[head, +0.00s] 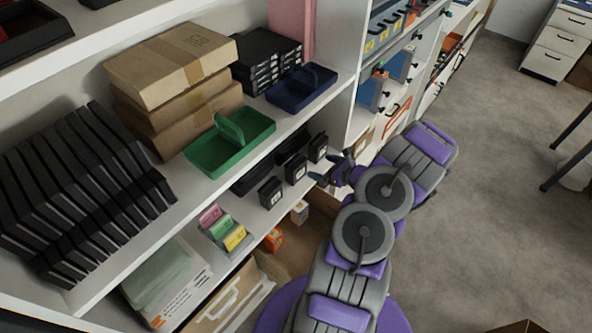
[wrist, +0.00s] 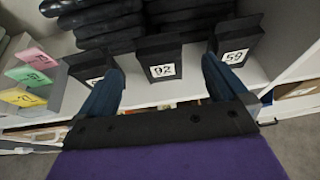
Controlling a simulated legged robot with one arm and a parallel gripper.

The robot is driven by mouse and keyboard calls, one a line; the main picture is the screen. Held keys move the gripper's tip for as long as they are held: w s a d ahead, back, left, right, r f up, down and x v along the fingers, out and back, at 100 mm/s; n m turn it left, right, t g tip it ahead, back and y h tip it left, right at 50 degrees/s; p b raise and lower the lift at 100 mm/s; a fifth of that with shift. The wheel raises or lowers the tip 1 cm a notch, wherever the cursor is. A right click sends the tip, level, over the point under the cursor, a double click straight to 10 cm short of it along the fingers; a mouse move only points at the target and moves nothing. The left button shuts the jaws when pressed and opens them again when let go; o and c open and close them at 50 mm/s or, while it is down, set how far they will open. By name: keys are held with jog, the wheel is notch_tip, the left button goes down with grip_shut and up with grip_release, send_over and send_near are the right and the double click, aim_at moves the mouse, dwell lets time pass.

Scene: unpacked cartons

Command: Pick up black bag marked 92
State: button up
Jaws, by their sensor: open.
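The black bag marked 92 (wrist: 161,71) stands upright in the middle of a row of three on a white shelf; in the head view it appears as the middle bag (head: 295,169). A black bag marked 59 (wrist: 236,52) stands to its right. Another black bag (wrist: 90,66) stands to its left, its label partly hidden by a finger. My gripper (wrist: 160,64) is open and empty, facing the row. Its two dark blue fingers appear either side of bag 92, with no visible contact. In the head view my gripper (head: 331,169) is in front of the shelf.
Pink, green and yellow cards (wrist: 34,73) stand in a holder left of the bags. More black bags (wrist: 100,20) lie behind the row. A green tray (head: 228,142) sits on the shelf above. The floor (head: 490,200) to the right is open.

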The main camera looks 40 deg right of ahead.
jog(key=b, duration=0.1)
send_near(296, 159)
jog(key=x, duration=0.3)
jog(key=shift+w+d+f, duration=0.35)
jog(key=shift+w+f, duration=0.25)
jog(key=shift+w, duration=0.2)
jog(key=shift+a+b+x, duration=0.2)
jog(key=shift+b+x, duration=0.15)
jog(key=shift+x, duration=0.65)
jog(key=shift+a+b+x, duration=0.2)
jog(key=shift+b+x, duration=0.1)
jog(key=shift+x, duration=0.75)
jog(key=shift+r, duration=0.2)
jog(key=shift+d, duration=0.1)
jog(key=shift+c, duration=0.8)
jog(key=shift+f, duration=0.1)
jog(key=c, duration=0.9)
